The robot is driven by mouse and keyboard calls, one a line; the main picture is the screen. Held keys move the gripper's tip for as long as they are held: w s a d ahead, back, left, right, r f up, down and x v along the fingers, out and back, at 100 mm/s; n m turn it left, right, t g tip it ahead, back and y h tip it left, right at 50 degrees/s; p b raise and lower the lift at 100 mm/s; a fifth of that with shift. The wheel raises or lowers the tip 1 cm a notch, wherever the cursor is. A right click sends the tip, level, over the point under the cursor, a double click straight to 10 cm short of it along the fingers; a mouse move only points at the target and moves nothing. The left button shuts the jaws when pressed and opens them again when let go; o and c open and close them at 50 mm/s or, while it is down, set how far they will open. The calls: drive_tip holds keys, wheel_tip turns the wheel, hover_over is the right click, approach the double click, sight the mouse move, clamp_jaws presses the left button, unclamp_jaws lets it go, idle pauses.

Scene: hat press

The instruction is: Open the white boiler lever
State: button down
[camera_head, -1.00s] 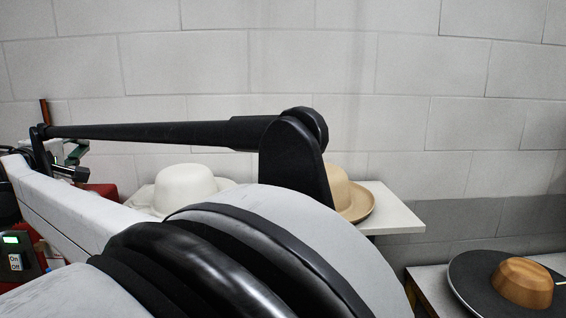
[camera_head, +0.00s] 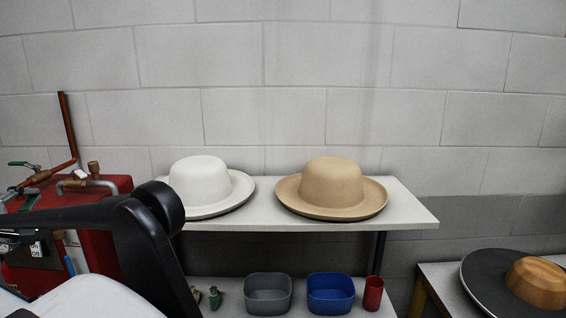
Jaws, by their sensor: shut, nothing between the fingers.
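The red boiler (camera_head: 98,238) stands at the left, partly hidden behind my dark arm link. On its top are pipe fittings and a small white piece (camera_head: 80,173) that may be the white lever; it is too small to be sure or to tell its position. A green valve handle (camera_head: 20,163) is at the far left, by the copper pipe (camera_head: 68,125). My arm crosses the lower left, in front of the boiler. I cannot make out my gripper's fingers in the head view.
A white hat (camera_head: 200,182) and a tan hat (camera_head: 332,185) sit on a white shelf (camera_head: 415,213). Below are a grey bin (camera_head: 268,306), a blue bin (camera_head: 330,306) and a red cup (camera_head: 373,294). A dark brim with a wooden block (camera_head: 537,284) is at lower right.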

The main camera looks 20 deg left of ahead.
sight(76, 174)
drive_tip(key=x, duration=0.3)
drive_tip(key=d+p+x, duration=0.1)
drive_tip(key=x, duration=0.2)
drive_tip(key=w+d+p+x, duration=0.1)
drive_tip(key=x, duration=0.2)
drive_tip(key=shift+a+r, duration=0.1)
drive_tip(key=shift+r, duration=0.05)
drive_tip(key=shift+w, duration=0.55)
drive_tip(key=shift+s, duration=0.1)
